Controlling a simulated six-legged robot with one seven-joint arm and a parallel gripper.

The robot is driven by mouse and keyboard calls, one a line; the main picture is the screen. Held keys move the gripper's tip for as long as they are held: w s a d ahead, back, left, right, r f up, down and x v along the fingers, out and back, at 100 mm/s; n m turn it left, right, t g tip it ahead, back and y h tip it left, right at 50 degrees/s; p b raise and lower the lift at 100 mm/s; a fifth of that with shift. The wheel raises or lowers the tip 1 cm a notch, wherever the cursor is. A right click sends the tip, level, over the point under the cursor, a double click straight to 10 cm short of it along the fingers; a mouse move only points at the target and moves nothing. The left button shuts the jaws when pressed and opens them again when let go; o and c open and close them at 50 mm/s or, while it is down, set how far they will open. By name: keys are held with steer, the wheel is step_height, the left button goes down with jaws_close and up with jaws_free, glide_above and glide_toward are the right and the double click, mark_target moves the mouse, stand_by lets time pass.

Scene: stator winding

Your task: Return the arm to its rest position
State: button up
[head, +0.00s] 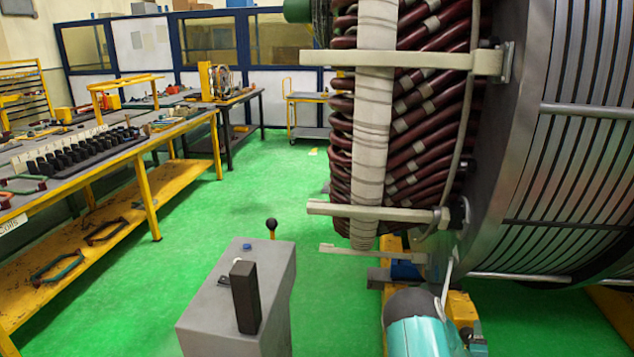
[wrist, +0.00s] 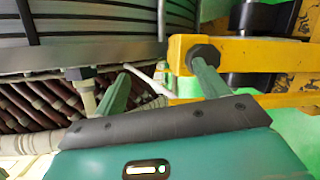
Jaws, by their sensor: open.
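My gripper (wrist: 160,76) shows in the wrist view with its two green fingers wide apart. A thin pale rod (wrist: 148,80) shows between the fingers; I cannot tell whether it touches them. The grey ribbed stator (wrist: 90,25) lies beyond the left finger, with its dark red windings (wrist: 35,105) lower left. In the head view my teal arm (head: 418,325) is at the bottom, just below the stator (head: 570,140) and its dark red coils (head: 430,110). The fingers are not clearly visible there.
A yellow frame (wrist: 255,52) with a dark bolt stands close by the right finger. A grey pedestal (head: 215,310) with a black block stands left of my arm. Workbenches (head: 110,150) line the left side.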

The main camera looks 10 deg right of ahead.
steer(key=a+r+m+g+y, duration=0.5)
steer(key=a+r+m, duration=0.7)
steer(key=a+r, duration=1.15)
steer(key=s+a+r+m+g+y, duration=0.1)
steer(key=s+a+r+m+y, duration=0.15)
steer(key=s+a+r, duration=0.85)
steer(key=s+a+g+y, duration=0.1)
steer(key=s+a, duration=0.4)
steer(key=s, duration=1.1)
steer(key=shift+a+r+g, duration=0.4)
steer(key=shift+r+g, duration=0.05)
steer(key=shift+g, duration=0.45)
